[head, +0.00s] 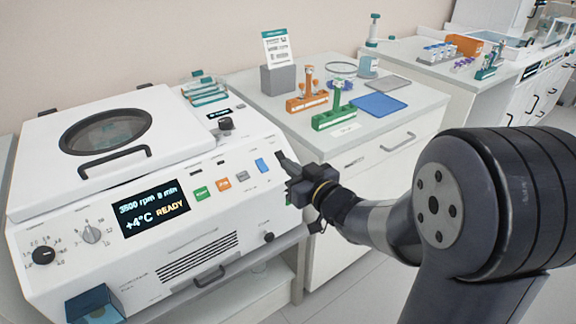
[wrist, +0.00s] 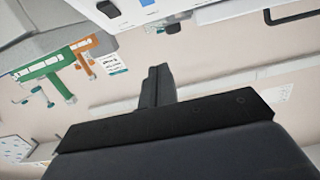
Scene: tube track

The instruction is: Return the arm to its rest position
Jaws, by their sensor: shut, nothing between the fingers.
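My gripper (head: 284,160) is in front of the right end of the white centrifuge (head: 185,255) in the head view, its fingers pointing up and left near the blue button (head: 262,165). In the wrist view my gripper's fingers (wrist: 158,75) are together with nothing between them. My arm reaches in from the right side of the head view. The centrifuge lid (head: 105,140) is down, and its display (head: 150,207) reads 3500 rpm, 8 min, +4°C READY. Whether my fingers touch the panel cannot be told.
Right of the centrifuge, a counter (head: 275,105) holds an orange rack (head: 307,103), a green rack (head: 335,118), a blue mat (head: 378,105) and a grey block with a card (head: 278,79). A further bench (head: 415,60) stands behind. The floor (head: 365,275) beside my arm looks clear.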

